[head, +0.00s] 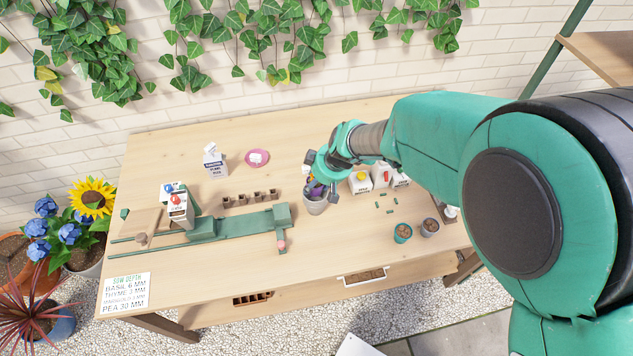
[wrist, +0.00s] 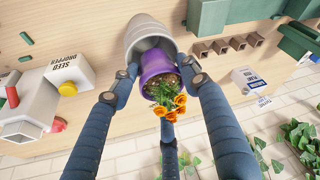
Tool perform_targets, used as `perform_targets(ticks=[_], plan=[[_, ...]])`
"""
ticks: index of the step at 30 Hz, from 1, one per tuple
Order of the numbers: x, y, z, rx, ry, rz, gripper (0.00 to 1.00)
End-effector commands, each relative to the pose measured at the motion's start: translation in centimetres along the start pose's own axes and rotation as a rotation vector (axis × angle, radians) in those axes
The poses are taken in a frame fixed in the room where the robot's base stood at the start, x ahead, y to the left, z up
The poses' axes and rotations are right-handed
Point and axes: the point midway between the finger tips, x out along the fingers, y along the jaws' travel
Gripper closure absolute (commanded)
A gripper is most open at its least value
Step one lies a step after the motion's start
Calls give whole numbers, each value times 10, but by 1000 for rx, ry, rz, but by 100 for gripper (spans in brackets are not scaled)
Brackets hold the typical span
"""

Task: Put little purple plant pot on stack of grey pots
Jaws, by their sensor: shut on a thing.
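The little purple plant pot (wrist: 156,62) holds soil and a plant with orange flowers (wrist: 168,108). My gripper (wrist: 162,76) has its fingers around the purple pot and is shut on it. The stack of grey pots (wrist: 148,35) is directly behind the purple pot in the wrist view. The purple pot overlaps the grey mouth and looks at least partly inside it; its exact seating is hidden. In the head view, my gripper (head: 322,175) is above the grey pots (head: 316,207), with a little of the purple pot (head: 314,190) visible between them.
White dispenser boxes (head: 381,177) stand close to the right of my gripper. A green rail fixture (head: 240,223) and a row of small brown pots (head: 250,198) lie to the left. Two small filled pots (head: 403,233) stand near the front right edge. The back of the wooden table (head: 300,120) is clear.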

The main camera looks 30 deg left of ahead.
Motion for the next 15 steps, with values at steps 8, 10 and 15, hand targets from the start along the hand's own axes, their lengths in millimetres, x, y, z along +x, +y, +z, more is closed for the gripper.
perform_targets(ticks=[8,10,15], plan=[[0,0,-1,0,2,1,84],[1,0,0,0,2,1,84],[2,0,0,0,1,1,41]])
